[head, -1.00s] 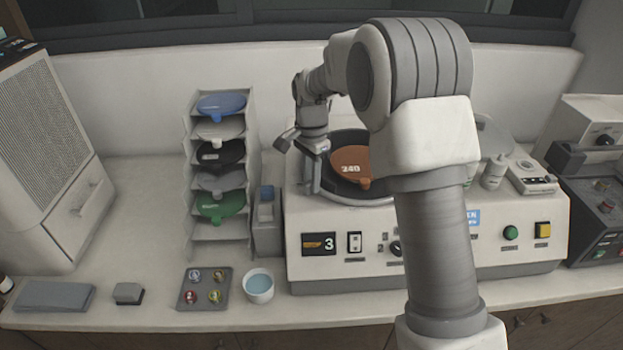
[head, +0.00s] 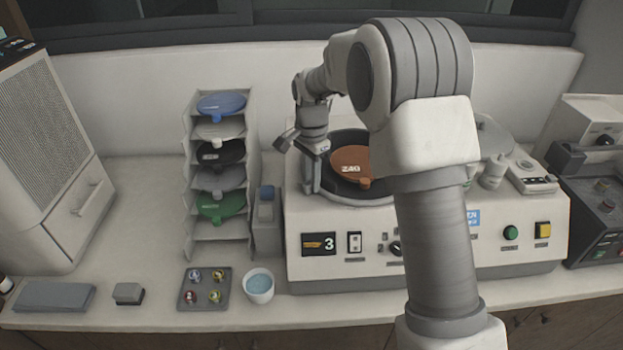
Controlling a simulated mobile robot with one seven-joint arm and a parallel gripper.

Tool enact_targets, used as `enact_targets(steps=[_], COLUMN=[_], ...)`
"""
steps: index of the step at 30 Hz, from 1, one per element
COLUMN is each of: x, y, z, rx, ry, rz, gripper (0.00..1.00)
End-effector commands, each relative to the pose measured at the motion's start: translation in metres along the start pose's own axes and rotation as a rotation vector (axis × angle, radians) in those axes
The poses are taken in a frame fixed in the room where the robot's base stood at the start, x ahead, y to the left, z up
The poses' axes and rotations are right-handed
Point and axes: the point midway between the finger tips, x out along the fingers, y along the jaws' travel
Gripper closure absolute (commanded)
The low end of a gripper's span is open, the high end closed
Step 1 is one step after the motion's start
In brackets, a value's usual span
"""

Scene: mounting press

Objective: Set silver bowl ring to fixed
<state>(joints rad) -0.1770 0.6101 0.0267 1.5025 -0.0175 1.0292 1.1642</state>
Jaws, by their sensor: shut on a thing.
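The silver bowl ring (head: 342,200) shows as a thin light rim round the dark bowl on the left of the white machine. An orange-brown disc marked 240 (head: 350,160) lies in the bowl. My gripper (head: 312,187) reaches down at the left edge of the bowl and is shut on the ring there. The exact contact is small and hard to make out. My own arm hides the right part of the bowl and the middle of the machine (head: 300,268).
A rack (head: 250,150) of coloured discs stands left of the machine, with a narrow grey holder (head: 266,235) between. A tray of small round pieces (head: 183,300) and a white cup of blue liquid (head: 259,295) sit in front.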

Motion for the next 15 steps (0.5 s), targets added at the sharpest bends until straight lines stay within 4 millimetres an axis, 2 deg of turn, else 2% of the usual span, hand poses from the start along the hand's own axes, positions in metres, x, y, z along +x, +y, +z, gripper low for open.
enact_targets(steps=[8, 15], x=[0.0, 0.001], y=[0.006, 0.037], z=[-0.001, -0.005], rx=[-0.035, -0.228], ry=[0.001, 0.002], rz=[-0.002, -0.002], gripper=[1.0, 1.0])
